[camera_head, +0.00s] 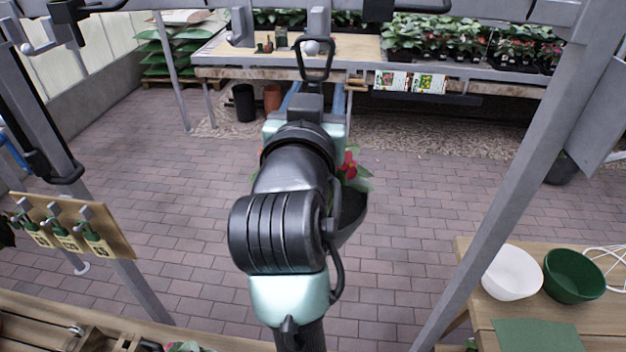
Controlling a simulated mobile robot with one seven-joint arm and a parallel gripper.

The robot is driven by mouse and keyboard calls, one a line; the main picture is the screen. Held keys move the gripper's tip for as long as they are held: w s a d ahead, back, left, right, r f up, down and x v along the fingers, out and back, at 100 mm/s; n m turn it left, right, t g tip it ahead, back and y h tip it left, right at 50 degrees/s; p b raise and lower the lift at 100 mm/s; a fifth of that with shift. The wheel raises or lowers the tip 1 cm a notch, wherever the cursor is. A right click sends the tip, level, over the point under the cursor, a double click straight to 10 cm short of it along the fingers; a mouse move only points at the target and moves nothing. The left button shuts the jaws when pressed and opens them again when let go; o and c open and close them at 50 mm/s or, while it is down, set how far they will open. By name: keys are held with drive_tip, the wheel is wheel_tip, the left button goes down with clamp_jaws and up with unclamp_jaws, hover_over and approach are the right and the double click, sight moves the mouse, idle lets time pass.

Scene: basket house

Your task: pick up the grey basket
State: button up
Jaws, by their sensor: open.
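A dark grey rounded basket (351,214) with green leaves and a red flower (348,165) shows just right of my arm, near the middle of the view. My arm covers its left part, and I cannot tell what holds it up. My gripper (314,95) is at the far end of the arm, above the basket in the picture. Its blue fingers are apart, partly hidden by the wrist, and I see nothing between them. The gripper appears apart from the basket.
Grey metal posts stand left and right (512,160), with a rail and hooks (318,25) across the top. A plant table (350,47) stands behind. A wooden table at right holds a white bowl (511,273) and green bowl (574,276). The brick floor between is clear.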

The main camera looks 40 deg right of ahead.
drive_tip(key=shift+w+d, duration=0.45)
clamp_jaws()
idle(0.9)
drive_tip(key=shift+r, duration=0.2)
